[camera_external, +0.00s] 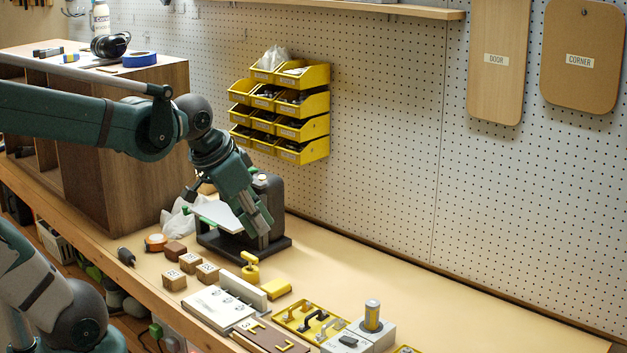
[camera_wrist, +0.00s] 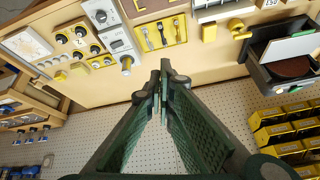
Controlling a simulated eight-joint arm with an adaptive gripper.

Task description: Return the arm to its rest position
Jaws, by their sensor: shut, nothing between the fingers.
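My arm reaches in from the left in the external view, over the left part of the bench. My gripper (camera_external: 260,226) points down and to the right, in front of a dark bench machine (camera_external: 268,195) with a pale sloping plate. It looks close to the machine, but I cannot tell whether they touch. In the wrist view my gripper (camera_wrist: 164,85) has its fingertips together with nothing between them. The bench top (camera_external: 450,300) lies beyond the fingertips there.
Wooden blocks (camera_external: 174,280), a white panel (camera_external: 217,308) and yellow trays (camera_external: 300,320) lie along the bench front. A wooden cabinet (camera_external: 130,150) stands at left. Yellow bins (camera_external: 303,153) hang on the pegboard (camera_external: 400,130).

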